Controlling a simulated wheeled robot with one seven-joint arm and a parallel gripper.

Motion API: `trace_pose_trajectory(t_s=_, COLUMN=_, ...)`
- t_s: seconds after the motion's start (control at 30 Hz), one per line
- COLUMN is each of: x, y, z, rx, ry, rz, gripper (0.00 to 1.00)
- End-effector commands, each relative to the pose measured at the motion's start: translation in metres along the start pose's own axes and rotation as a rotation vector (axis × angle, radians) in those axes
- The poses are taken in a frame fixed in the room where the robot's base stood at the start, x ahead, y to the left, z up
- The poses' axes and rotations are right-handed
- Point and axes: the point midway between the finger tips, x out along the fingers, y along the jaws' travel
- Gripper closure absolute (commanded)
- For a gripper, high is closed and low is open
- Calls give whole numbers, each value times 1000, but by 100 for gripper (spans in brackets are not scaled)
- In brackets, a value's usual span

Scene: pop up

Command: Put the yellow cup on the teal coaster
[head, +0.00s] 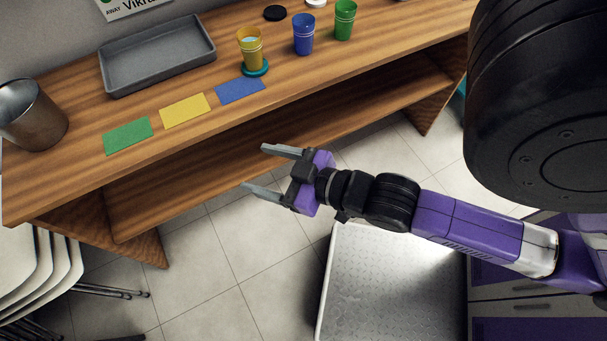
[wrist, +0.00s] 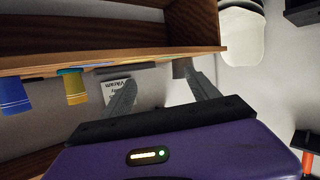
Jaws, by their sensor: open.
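The yellow cup (head: 251,50) stands upright on the teal coaster (head: 255,70) on the wooden counter in the head view. The cup has pale contents at its top. The wrist view shows the yellow cup (wrist: 75,88) at the left, with a teal edge of the coaster (wrist: 69,71) against its base. My gripper (head: 254,168) is open and empty, in front of the counter and apart from the cup. Its two fingers also show in the wrist view (wrist: 163,93).
A blue cup (head: 303,34) and a green cup (head: 345,20) stand right of the yellow cup. A grey tray (head: 157,72) is behind it to the left. Green, yellow and blue cards (head: 184,110) lie along the counter. A metal bin (head: 34,118) stands at far left.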

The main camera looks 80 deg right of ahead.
Motion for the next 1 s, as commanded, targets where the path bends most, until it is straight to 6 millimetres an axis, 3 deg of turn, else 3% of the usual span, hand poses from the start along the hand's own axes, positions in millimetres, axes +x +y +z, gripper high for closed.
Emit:
trace_pose_trajectory(t_s=0.03, x=-20, y=-15, z=7, rx=-6, ry=-4, rz=-46, gripper=30)
trace_pose_trajectory(t_s=0.2, x=-75, y=-47, z=7, rx=-2, ry=25, rz=-156, gripper=30)
trace_pose_trajectory(t_s=0.4, x=-110, y=-61, z=2, rx=8, ry=47, rz=-213, gripper=30)
trace_pose_trajectory(t_s=1.0, x=-115, y=-62, z=0, rx=10, ry=53, rz=-219, gripper=30)
